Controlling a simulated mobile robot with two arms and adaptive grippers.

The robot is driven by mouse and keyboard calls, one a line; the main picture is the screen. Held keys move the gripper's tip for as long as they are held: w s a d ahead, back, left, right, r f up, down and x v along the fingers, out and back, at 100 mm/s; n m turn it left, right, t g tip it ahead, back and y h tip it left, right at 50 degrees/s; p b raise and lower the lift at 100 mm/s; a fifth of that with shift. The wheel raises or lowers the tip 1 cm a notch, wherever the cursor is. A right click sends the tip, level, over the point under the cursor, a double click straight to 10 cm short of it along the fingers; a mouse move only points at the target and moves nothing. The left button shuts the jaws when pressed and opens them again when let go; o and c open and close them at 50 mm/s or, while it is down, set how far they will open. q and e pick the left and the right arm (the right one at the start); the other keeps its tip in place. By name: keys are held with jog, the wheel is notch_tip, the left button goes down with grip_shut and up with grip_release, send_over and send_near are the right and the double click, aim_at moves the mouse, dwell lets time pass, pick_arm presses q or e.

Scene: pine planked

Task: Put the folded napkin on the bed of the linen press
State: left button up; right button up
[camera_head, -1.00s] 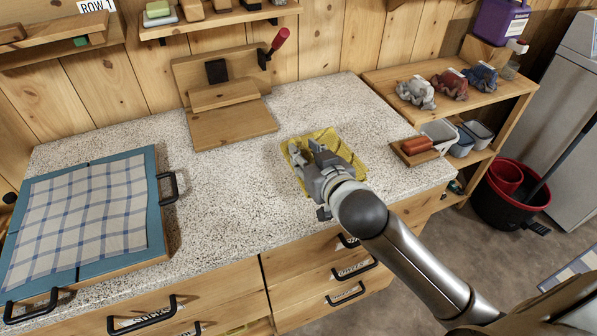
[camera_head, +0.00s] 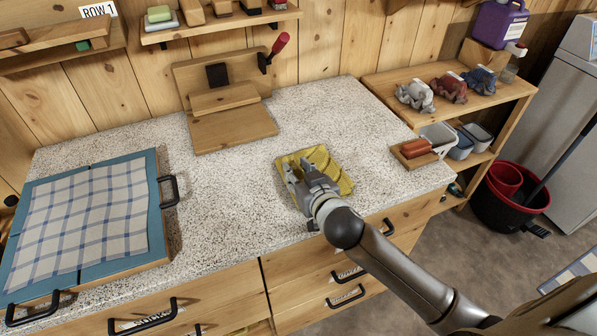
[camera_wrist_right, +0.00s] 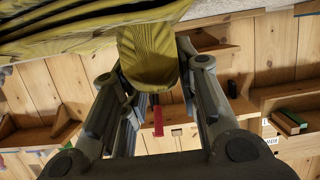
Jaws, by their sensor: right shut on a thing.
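The folded napkin appears to be the yellow ribbed cloth (camera_head: 336,168) over the speckled counter, right of the middle. My right gripper (camera_head: 307,180) is shut on its near left part. In the right wrist view, yellow cloth (camera_wrist_right: 148,55) sits between the fingers and more spreads at the top left. I cannot tell if the cloth touches the counter. What looks like the linen press has a bare wooden bed (camera_head: 235,130), an upright back and a red handle (camera_head: 280,41). It stands behind and left of my gripper. My left gripper is out of view.
A blue-framed board with a checked cloth (camera_head: 85,215) lies at the counter's left. A small wooden tray with orange-red blocks (camera_head: 415,150) sits at the right edge. A side shelf holds animal-like figures (camera_head: 449,87) and bins. The counter between cloth and press is clear.

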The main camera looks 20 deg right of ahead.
jog(key=o, duration=1.1)
jog(key=shift+f, duration=0.1)
